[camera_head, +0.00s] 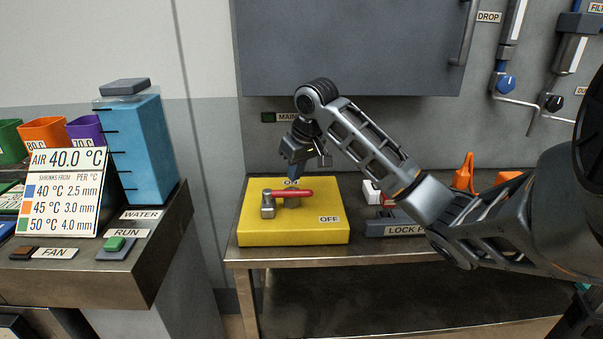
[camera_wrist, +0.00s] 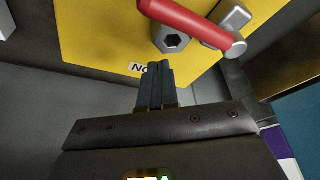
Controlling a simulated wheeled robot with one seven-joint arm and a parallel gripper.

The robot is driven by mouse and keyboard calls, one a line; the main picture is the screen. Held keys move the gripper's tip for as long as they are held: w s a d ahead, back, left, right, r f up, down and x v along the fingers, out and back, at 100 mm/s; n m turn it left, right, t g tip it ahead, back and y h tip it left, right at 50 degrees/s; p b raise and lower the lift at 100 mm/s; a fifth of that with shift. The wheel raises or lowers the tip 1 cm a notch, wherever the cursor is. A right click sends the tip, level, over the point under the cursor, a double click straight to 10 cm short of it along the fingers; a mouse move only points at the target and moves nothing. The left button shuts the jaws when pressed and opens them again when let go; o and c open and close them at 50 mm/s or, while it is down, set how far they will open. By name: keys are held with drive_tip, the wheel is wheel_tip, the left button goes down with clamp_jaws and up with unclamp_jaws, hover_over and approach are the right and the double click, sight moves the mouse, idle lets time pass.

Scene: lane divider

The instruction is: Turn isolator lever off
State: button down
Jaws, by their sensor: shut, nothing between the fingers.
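The isolator is a yellow block (camera_head: 260,229) on the metal bench, with a red-handled lever (camera_head: 292,193) on a grey pivot at its left. The red handle points right, lying between the ON label (camera_head: 291,181) at the back and the OFF label (camera_head: 329,219) at the front right. My gripper (camera_head: 294,182) is shut and empty, pointing down at the block's back near ON, behind the lever. In the wrist view the shut fingers (camera_wrist: 156,82) cover part of the ON label (camera_wrist: 136,69). The red lever (camera_wrist: 190,20) is beyond the fingertips; I cannot tell whether they touch it.
A dark cabinet (camera_head: 350,50) hangs behind the bench (camera_head: 245,254). A grey lock box (camera_head: 385,227) and orange items (camera_head: 464,172) stand to the right. On the left, another bench holds a blue water tank (camera_head: 140,150) and a sign (camera_head: 64,190).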

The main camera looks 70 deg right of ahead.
drive_tip(key=w+a+v, duration=0.1)
drive_tip(key=v, duration=0.8)
drive_tip(key=shift+w+r, duration=0.25)
drive_tip(key=shift+r, duration=0.3)
drive_tip(key=shift+a, duration=0.15)
